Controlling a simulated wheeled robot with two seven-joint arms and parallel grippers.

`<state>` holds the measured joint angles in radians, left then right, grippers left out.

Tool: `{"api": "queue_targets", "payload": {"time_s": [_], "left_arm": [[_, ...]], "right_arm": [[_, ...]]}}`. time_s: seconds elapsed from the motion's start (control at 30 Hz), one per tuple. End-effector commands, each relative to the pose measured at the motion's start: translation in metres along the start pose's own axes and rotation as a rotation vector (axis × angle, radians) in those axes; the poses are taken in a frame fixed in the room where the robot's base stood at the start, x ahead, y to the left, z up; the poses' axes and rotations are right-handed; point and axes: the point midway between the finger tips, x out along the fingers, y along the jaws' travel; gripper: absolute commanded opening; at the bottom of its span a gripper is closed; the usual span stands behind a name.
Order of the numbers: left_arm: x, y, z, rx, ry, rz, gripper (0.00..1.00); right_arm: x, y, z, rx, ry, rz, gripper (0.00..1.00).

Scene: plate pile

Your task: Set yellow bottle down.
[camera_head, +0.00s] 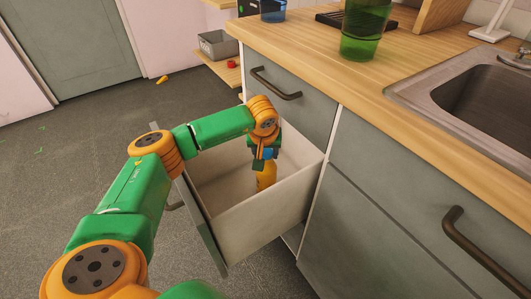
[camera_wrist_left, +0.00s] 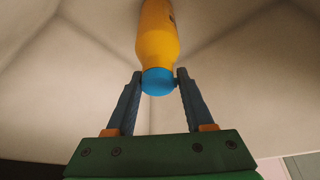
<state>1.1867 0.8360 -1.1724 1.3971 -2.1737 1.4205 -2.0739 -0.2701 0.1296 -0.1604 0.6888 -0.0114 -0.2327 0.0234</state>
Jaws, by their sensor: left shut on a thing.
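A yellow bottle (camera_head: 266,176) with a blue cap is inside the open drawer (camera_head: 246,228) in the head view. My left gripper (camera_head: 263,158) reaches down into the drawer and is shut on the bottle at its blue cap. In the left wrist view, the fingers of my left gripper (camera_wrist_left: 158,80) press on both sides of the cap, and the yellow bottle (camera_wrist_left: 157,35) extends away from them toward the drawer's inside. I cannot tell whether the bottle touches the drawer floor. My right gripper is not in view.
The wooden counter (camera_head: 310,55) above the drawer bears a green container (camera_head: 364,35), a blue container (camera_head: 273,11) and a sink (camera_head: 480,110). A grey bin (camera_head: 218,44) and a red item (camera_head: 231,64) sit on low shelves behind. The floor at left is mostly clear.

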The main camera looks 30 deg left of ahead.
Motion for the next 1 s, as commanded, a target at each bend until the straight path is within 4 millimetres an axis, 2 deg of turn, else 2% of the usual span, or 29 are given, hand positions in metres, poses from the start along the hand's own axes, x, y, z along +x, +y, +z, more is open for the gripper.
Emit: {"api": "queue_targets", "payload": {"time_s": [0.27, 0.3, 0.4, 0.67, 0.77, 0.87, 1.0], "left_arm": [[0.002, 0.000, 0.001, 0.000, 0.002, 0.001, 0.00], [0.002, 0.000, 0.001, 0.000, 0.000, 0.000, 0.61], [0.002, 0.000, 0.001, 0.000, 0.000, 0.000, 0.83], [0.001, 0.000, 0.001, 0.000, 0.001, 0.000, 0.83], [-0.007, 0.000, -0.001, 0.000, 0.002, 0.001, 0.83], [-0.029, 0.000, -0.003, 0.002, 0.004, 0.003, 0.83], [-0.069, 0.001, -0.003, 0.002, 0.005, 0.003, 0.83]], "right_arm": [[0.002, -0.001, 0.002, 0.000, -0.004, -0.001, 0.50], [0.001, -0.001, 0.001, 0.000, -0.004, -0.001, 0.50], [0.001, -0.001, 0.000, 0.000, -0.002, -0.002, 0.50], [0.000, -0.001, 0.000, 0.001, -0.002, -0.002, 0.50], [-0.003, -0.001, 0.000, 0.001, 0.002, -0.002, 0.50], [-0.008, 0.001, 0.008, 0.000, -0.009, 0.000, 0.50], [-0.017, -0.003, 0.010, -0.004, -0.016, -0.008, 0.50]]}}
